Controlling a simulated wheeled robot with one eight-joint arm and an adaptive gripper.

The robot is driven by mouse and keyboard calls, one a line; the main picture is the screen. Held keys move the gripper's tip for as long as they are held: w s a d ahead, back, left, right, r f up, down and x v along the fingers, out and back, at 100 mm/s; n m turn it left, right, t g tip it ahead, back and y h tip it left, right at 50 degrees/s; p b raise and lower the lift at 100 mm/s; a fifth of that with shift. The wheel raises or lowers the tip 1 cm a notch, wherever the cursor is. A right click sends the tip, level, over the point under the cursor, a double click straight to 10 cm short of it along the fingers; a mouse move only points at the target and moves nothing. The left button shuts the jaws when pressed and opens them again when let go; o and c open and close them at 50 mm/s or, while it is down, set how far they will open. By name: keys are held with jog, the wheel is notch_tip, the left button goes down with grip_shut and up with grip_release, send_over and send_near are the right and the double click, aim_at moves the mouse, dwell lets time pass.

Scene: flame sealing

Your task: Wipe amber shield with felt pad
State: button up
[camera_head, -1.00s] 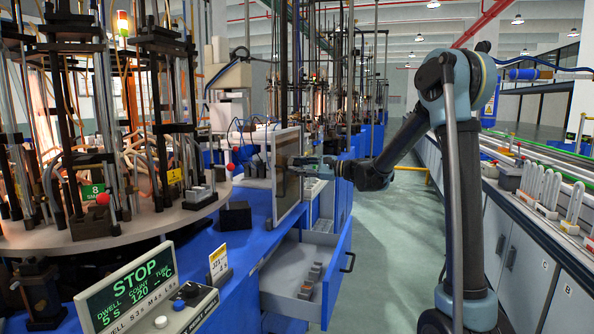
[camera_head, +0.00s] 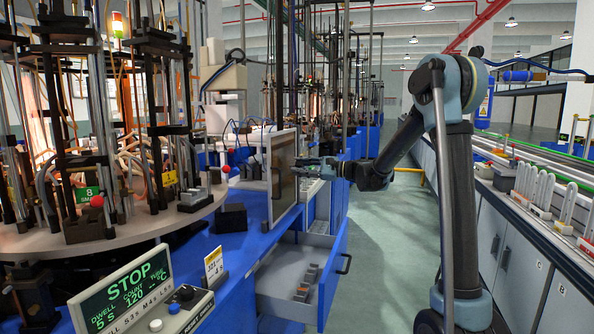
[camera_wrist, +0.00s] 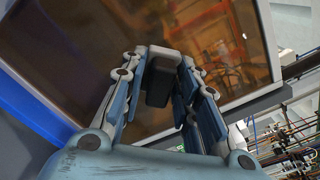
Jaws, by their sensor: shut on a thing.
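The amber shield (camera_head: 284,172) is a brown, see-through panel in a pale frame, upright at the edge of the blue bench. It fills much of the wrist view (camera_wrist: 70,62). My gripper (camera_head: 301,168) is at the panel's right face, about mid-height. In the wrist view my gripper (camera_wrist: 165,62) is shut on a small dark grey block, the felt pad (camera_wrist: 158,85). The pad is in front of the amber surface. I cannot tell whether it touches the panel. The pad is too small to make out in the head view.
An open drawer (camera_head: 275,284) with several small blocks sticks out below the shield. A round machine table (camera_head: 130,222) with rods and tubes stands at left. A STOP display (camera_head: 125,290) is in front. A conveyor (camera_head: 540,175) runs at right. The aisle floor is clear.

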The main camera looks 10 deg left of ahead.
jog(key=shift+s+d, duration=0.2)
jog(key=shift+d, duration=1.95)
jog(key=shift+d, duration=0.1)
jog(key=d, duration=0.2)
jog(key=shift+s+d, duration=0.1)
jog(key=shift+d, duration=0.25)
jog(key=s+a+f, duration=0.2)
jog(key=s+f, duration=0.4)
jog(key=s, duration=0.2)
jog(key=a, duration=0.6)
jog(key=shift+w, duration=0.25)
jog(key=shift+a+r, duration=0.1)
jog(key=shift+a, duration=0.8)
jog(key=shift+w, duration=0.15)
